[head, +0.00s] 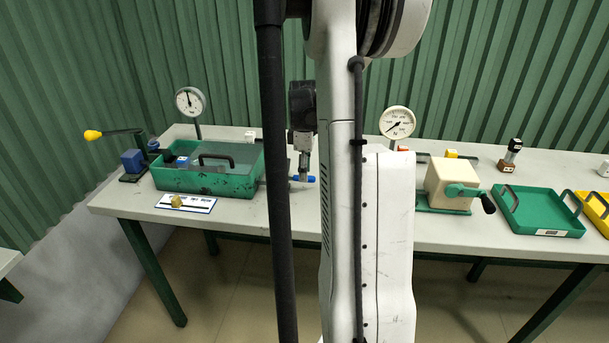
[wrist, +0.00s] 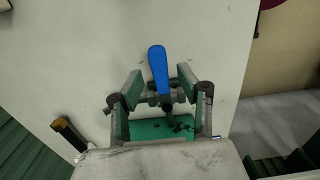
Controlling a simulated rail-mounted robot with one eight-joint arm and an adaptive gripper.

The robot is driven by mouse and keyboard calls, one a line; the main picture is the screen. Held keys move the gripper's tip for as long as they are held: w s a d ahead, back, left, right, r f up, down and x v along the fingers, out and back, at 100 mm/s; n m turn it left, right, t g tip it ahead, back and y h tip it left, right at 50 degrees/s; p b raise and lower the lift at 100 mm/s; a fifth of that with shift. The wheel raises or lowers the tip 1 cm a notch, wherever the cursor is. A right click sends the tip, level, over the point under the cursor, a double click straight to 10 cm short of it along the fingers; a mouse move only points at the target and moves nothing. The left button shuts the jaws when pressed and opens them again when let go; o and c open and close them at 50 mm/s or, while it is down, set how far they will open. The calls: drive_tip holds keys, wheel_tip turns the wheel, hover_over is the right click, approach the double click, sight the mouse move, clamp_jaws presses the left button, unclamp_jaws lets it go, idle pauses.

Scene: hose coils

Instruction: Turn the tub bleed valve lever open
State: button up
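The blue lever (head: 310,179) of a small valve is at the right end of the green tub (head: 215,185) in the head view, partly hidden by my arm. In the wrist view the blue lever (wrist: 158,66) points away from me, upward in the picture, from a grey valve body. My gripper (wrist: 160,77) is open, with one finger on each side of the lever and visible gaps to both. In the head view my gripper (head: 304,170) is low over the valve.
A hand pump with a yellow-tipped handle (head: 93,135) and a dial gauge (head: 190,102) stand near the tub. A second gauge (head: 397,122), a cream box with a crank (head: 450,185) and a green tray (head: 540,212) are to the right. Bare tabletop (wrist: 70,70) surrounds the valve's left side.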

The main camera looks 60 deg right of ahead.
drive_tip(key=shift+f, duration=0.75)
drive_tip(key=shift+c, duration=0.3)
clamp_jaws()
